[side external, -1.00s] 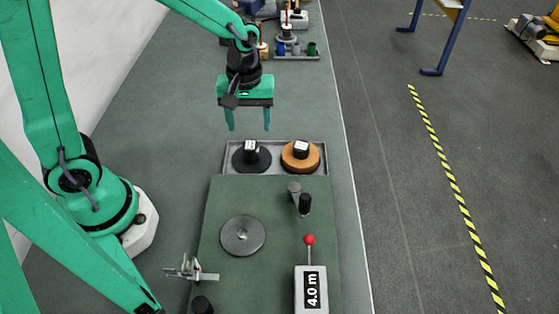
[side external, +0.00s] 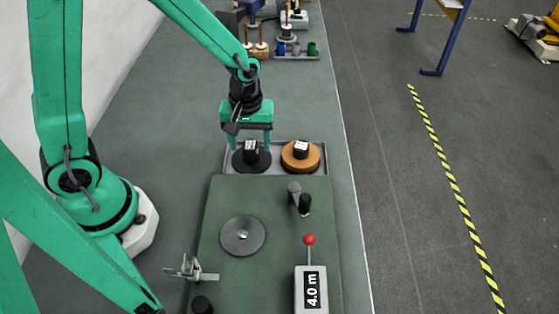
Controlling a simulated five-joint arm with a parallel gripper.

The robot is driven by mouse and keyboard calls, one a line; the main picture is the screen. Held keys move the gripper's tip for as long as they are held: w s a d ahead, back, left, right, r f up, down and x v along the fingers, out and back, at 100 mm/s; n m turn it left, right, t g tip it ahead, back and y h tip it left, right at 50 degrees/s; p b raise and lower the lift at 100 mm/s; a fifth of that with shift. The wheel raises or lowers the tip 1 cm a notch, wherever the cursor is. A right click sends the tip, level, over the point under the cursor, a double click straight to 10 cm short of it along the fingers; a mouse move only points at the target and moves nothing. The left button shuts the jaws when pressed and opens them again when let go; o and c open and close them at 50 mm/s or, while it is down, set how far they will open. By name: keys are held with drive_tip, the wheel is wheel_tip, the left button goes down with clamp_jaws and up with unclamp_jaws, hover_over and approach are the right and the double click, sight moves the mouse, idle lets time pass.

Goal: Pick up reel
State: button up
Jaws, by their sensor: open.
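Two reels lie in a shallow grey tray (side external: 285,144) behind the green board. The left one is a black reel (side external: 251,165) with a dark, white-topped hub. The right one is a copper-orange reel (side external: 301,163) with a similar hub. My gripper (side external: 250,147) is open and points down over the black reel. Its teal fingers show on the left and right of that reel's hub. I cannot tell whether they touch it.
Small reels and coloured cups stand farther back. The bench left of the tray is clear.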

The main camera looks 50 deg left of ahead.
drive_tip(key=shift+f, duration=0.85)
drive_tip(key=shift+c, duration=0.2)
drive_tip(key=c, duration=1.1)
